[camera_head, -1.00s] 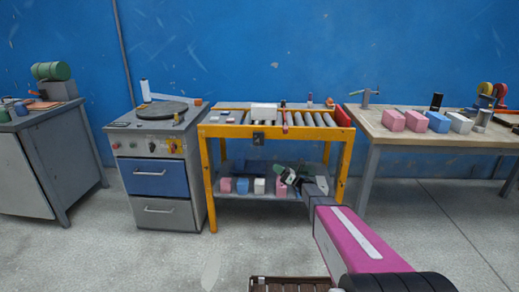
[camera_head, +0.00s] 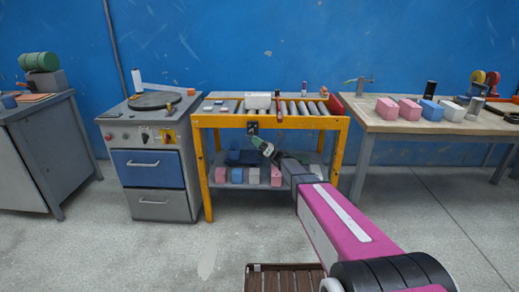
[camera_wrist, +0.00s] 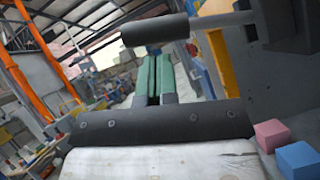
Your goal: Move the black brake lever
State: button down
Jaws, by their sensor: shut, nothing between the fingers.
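The black brake lever (camera_wrist: 155,30) shows large at the top of the wrist view, as a thick black grip on a grey rod. The rod runs right to a dark housing (camera_wrist: 288,25). In the head view the small black brake unit (camera_head: 252,128) sits on the front rail of the yellow roller table; its lever is too small to make out. My gripper (camera_wrist: 153,60) has green fingers that lie together, shut and empty. Its tips appear just below the black grip; I cannot tell whether they touch it. In the head view my gripper (camera_head: 256,140) is just below the unit.
The yellow roller table (camera_head: 340,124) carries a white box (camera_head: 258,101). Pink, blue and white blocks stand on its lower shelf. A grey cabinet (camera_head: 152,185) stands to the left and a workbench (camera_head: 375,124) to the right.

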aim_at(252, 131)
jog(key=shift+w+a+r, duration=0.1)
jog(key=shift+w+r, duration=0.05)
jog(key=shift+r, duration=0.35)
jog(key=shift+w+r+m+t+h, duration=0.1)
jog(key=shift+r+m+t+h, duration=0.55)
jog(key=shift+m, duration=0.65)
jog(key=shift+r+m+t+h, duration=0.35)
jog(key=shift+m+t, duration=0.6)
jog(key=shift+m, duration=0.35)
jog(key=shift+w+r+m+t+h, duration=0.1)
jog(key=shift+r+m+t+h, duration=0.55)
jog(key=shift+m, duration=0.65)
jog(key=shift+f, duration=0.2)
